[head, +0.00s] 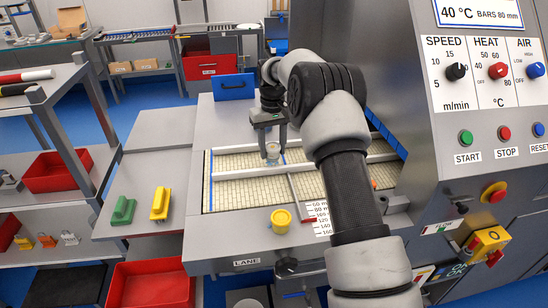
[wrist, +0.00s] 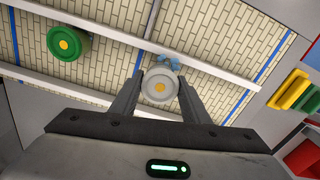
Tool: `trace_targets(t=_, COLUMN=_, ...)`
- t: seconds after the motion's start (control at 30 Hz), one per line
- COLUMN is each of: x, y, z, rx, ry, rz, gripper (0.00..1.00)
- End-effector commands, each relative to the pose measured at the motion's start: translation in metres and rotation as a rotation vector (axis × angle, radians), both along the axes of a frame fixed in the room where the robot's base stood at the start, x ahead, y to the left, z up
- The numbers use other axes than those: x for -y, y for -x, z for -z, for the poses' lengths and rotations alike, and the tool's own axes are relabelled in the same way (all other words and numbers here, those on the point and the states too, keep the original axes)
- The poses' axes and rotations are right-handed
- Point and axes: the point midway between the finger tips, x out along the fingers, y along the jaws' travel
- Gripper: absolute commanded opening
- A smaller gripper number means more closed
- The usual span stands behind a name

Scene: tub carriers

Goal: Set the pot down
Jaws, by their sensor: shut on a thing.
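My gripper (head: 271,148) is shut on a pale grey pot (head: 272,154) over the tiled belt, near the long metal rail. In the wrist view the grey pot (wrist: 159,87) has an orange centre and sits between the two fingertips (wrist: 158,95). I cannot tell whether its base touches the belt. A small light-blue thing (wrist: 172,62) shows just beyond the pot, partly hidden by it. A green pot (wrist: 69,44) with a yellow centre stands apart to the left in the wrist view; I do not make it out in the head view.
Metal rails (head: 250,170) divide the belt (head: 235,193). A green block (head: 123,210) and a yellow block (head: 160,204) lie on the left side table. The control panel (head: 490,90) stands close on the right.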

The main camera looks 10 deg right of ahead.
Motion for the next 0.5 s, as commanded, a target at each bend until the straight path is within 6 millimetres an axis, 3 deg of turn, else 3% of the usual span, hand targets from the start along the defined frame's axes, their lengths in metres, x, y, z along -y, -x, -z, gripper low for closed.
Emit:
trace_targets(t=0.2, x=0.000, y=0.001, z=0.035, rx=-0.003, ry=0.001, rz=0.000, gripper=0.19)
trace_targets(t=0.5, x=0.000, y=0.000, z=0.038, rx=-0.001, ry=0.000, rz=-0.001, gripper=0.19)
